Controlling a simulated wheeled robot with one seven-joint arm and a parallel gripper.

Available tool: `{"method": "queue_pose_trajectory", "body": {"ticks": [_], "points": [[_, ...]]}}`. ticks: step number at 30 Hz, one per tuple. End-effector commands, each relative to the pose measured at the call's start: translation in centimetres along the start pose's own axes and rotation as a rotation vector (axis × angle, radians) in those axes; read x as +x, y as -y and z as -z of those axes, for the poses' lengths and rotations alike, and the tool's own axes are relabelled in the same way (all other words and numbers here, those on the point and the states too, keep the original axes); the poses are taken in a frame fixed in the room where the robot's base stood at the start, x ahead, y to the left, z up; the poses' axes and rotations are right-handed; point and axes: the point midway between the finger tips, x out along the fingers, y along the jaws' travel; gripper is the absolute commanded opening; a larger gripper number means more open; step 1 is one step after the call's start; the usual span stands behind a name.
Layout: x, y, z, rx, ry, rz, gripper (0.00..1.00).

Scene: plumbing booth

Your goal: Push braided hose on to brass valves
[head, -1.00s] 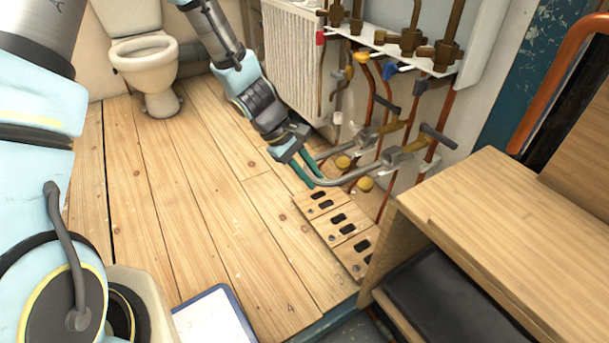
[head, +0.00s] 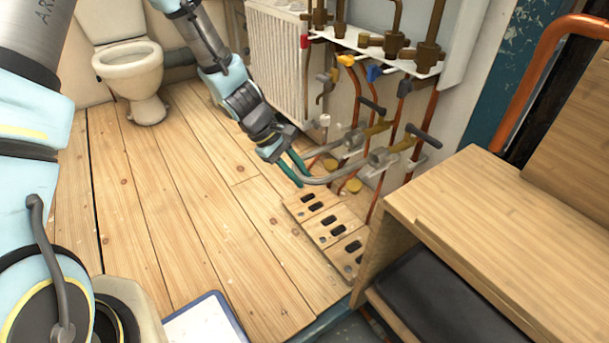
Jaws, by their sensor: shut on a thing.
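A grey braided hose (head: 328,179) curves from my gripper to the nearer brass valve (head: 388,155), where its right end meets the valve's inlet. Whether it is fully seated cannot be told at this size. A second brass valve (head: 356,138) sits a little behind and to the left, with a grey pipe or hose end at its left side. Both valves have dark lever handles. My gripper (head: 294,168) has green fingers, pointing down and right, shut on the hose's left part. The fingers partly hide the hose end.
A white radiator (head: 285,60) and several copper pipes stand behind the valves. A slotted wooden board (head: 325,228) lies below the hose. A wooden bench (head: 480,215) stands close on the right. A toilet (head: 130,65) is at the back left. The floorboards (head: 190,200) left of my gripper are clear.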

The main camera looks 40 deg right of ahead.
Motion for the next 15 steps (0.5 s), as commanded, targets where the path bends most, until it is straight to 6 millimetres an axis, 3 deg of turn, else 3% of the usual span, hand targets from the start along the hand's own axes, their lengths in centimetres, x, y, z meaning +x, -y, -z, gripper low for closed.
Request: {"method": "queue_pose_trajectory", "body": {"ticks": [8, 15], "points": [[-5.7, 4.2, 8.2, 0.020, -0.004, -0.001, 0.00], [-12.2, 11.1, 14.7, 0.043, -0.002, 0.012, 0.00]]}}
